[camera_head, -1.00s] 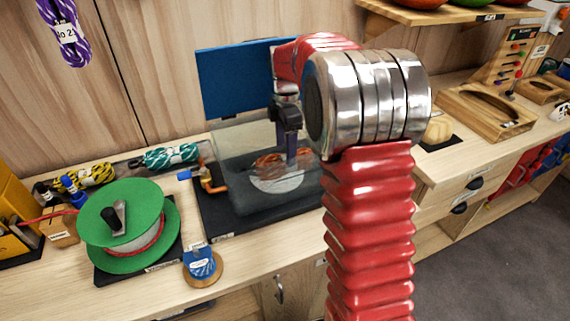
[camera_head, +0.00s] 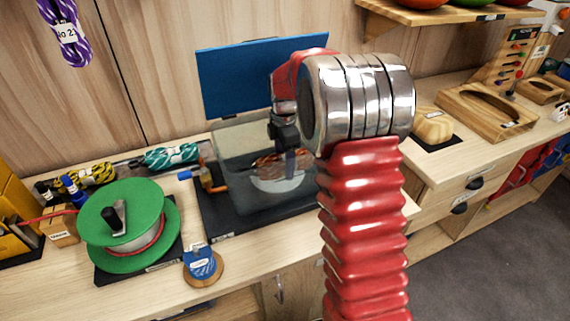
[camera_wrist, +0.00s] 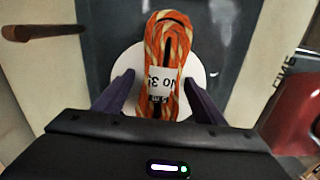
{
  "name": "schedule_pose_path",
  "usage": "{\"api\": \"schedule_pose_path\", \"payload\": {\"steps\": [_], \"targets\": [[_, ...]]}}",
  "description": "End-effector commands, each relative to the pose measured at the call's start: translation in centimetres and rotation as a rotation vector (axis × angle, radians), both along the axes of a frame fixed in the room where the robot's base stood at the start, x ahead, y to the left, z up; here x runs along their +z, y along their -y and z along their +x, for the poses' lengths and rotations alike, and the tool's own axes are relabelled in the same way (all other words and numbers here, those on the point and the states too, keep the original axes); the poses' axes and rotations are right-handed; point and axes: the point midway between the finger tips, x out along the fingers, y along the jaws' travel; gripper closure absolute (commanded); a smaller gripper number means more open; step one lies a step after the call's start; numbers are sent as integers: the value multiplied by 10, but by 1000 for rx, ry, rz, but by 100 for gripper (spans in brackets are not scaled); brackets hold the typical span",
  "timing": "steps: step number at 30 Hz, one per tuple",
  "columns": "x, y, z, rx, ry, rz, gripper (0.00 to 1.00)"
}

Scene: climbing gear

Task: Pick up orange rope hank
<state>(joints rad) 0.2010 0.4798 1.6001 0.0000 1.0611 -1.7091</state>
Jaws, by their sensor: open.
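The orange rope hank (camera_wrist: 168,50) lies on a round white disc (camera_wrist: 127,62), with a white "No 3" label facing up in the wrist view. In the head view the hank (camera_head: 268,165) shows inside a clear-walled case (camera_head: 232,150) with a raised blue lid (camera_head: 250,80). My gripper (camera_wrist: 160,88) is open. Its dark fingers stand to either side of the hank's near end, apart from it. In the head view my gripper (camera_head: 291,165) reaches down into the case, partly in front of the hank.
Yellow and teal hanks (camera_head: 170,156) lie behind. Wooden trays (camera_head: 485,110) stand right. The raised lid bounds the space behind my gripper.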

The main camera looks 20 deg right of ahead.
Motion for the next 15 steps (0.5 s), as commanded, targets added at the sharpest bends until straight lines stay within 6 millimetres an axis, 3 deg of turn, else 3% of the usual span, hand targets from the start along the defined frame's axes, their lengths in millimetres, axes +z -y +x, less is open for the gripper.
{"api": "schedule_pose_path", "payload": {"steps": [15], "targets": [[0,0,0,0,0,0,39]]}}
